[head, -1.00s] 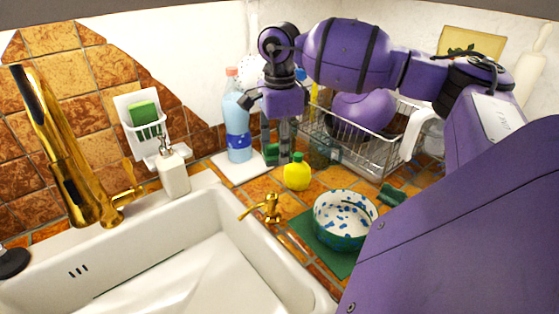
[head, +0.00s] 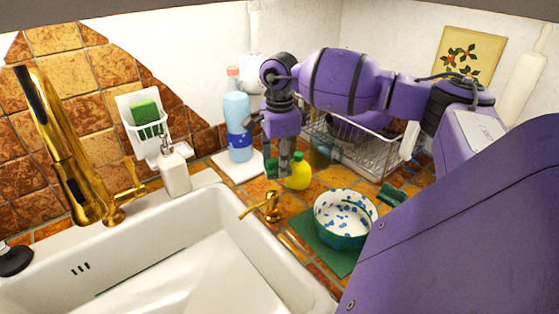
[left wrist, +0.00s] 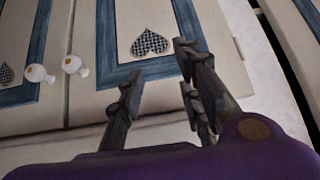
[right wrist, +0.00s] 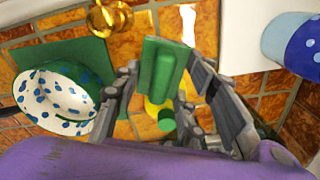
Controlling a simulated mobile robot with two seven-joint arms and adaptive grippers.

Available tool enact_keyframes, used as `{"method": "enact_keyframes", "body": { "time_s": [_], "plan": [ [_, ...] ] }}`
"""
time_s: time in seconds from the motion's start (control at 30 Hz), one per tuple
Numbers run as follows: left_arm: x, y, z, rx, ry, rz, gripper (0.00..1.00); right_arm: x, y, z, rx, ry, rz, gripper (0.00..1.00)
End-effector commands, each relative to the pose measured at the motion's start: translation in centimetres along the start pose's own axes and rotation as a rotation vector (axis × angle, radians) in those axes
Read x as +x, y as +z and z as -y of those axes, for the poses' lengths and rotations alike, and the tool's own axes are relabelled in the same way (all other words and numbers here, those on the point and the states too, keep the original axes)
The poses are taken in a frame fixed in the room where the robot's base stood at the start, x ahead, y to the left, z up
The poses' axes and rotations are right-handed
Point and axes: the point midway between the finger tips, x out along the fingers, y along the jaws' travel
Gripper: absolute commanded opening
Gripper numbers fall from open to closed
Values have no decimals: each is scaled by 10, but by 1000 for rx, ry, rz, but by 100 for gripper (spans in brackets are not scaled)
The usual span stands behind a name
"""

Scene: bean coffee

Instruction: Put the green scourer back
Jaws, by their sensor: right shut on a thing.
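The green scourer (right wrist: 158,65) is a flat green block between the fingertips of my right gripper (right wrist: 160,75) in the right wrist view. In the head view, the right gripper (head: 277,172) points down above the counter, left of the yellow bottle (head: 298,175), with a bit of the scourer (head: 269,165) showing at its fingers. A white wall holder (head: 139,117) with a green block (head: 145,111) in it is on the tiles at the left. My left gripper (left wrist: 155,92) is open and empty before cupboard doors in the left wrist view.
A blue bottle (head: 237,122) stands on a white board behind the right gripper. A soap dispenser (head: 174,171), gold tap (head: 62,150) and sink (head: 200,265) are at the left. A spotted bowl (head: 344,222) sits on a green mat. A wire rack (head: 365,150) is behind.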

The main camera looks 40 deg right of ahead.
Motion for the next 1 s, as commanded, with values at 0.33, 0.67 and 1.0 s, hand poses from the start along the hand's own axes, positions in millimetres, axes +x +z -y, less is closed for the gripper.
{"method": "enact_keyframes", "body": {
  "time_s": [0.33,0.67,1.0],
  "plan": [
    [2,7,0,2,0,11,33,8,0,0,0,1,0,14],
    [2,3,0,2,0,5,33,8,0,0,0,1,0,57],
    [1,-2,0,0,0,-5,33,-18,0,1,1,-4,1,57]
  ]
}}
